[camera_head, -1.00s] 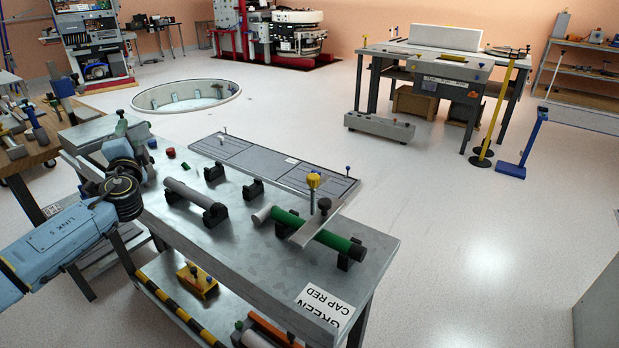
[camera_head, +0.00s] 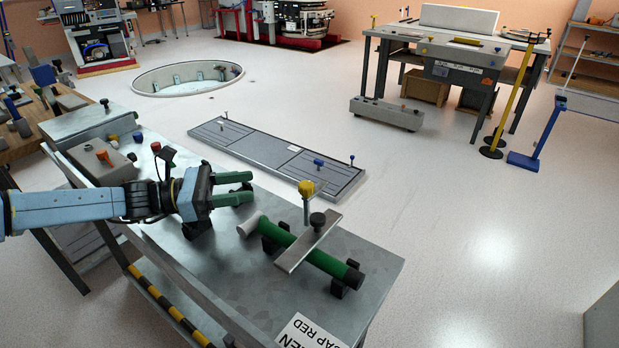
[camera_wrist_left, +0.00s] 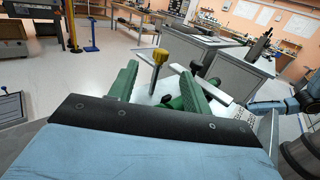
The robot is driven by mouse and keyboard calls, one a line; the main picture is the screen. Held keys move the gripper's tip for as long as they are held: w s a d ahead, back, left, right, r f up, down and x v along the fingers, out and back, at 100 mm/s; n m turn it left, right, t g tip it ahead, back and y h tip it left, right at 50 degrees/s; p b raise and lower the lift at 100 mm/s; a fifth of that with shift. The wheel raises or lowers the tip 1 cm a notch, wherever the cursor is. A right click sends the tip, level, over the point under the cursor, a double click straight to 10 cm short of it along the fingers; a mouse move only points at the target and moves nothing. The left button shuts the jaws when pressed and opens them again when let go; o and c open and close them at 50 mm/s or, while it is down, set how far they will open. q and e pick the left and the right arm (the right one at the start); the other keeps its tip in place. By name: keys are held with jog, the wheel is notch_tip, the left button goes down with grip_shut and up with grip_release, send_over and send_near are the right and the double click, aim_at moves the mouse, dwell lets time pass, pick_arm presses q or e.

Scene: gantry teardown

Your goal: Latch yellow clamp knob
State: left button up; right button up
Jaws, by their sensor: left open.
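The bar lies across a green tube (camera_head: 325,262) with a black end, and a black knob (camera_head: 317,220) stands on the bar. My left gripper (camera_head: 251,186) is open, its green fingers pointing right, to the left of the yellow knob and apart from it. In the left wrist view, the yellow knob (camera_wrist_left: 160,56) shows between and beyond the open fingers (camera_wrist_left: 159,75). My right gripper is not in view.
The tube rests in black supports on a metal bench (camera_head: 240,270). A grey panel (camera_head: 270,157) with small knobs lies beyond the bench. A grey box (camera_head: 100,162) and coloured buttons are at the bench's left. The bench's near right corner carries a label (camera_head: 305,333).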

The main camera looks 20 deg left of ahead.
aim_at(306, 184)
pick_arm(q)
jog(key=shift+s+d+f, duration=0.1)
jog(key=shift+s+f, duration=0.05)
jog(key=shift+f, duration=0.15)
jog(key=shift+d+f, duration=0.1)
jog(key=shift+d, duration=0.2)
jog(key=shift+f+b+x, duration=0.1)
jog(key=shift+b+x, duration=0.6)
jog(key=shift+x, duration=2.45)
jog(key=shift+f+b+x, duration=0.15)
jog(key=shift+b+x, duration=0.5)
jog(key=shift+x, duration=2.5)
jog(key=shift+r, duration=0.1)
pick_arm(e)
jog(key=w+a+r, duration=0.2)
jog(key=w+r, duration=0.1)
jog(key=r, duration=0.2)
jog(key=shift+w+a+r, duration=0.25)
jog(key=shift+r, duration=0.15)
pick_arm(q)
jog(key=c, duration=1)
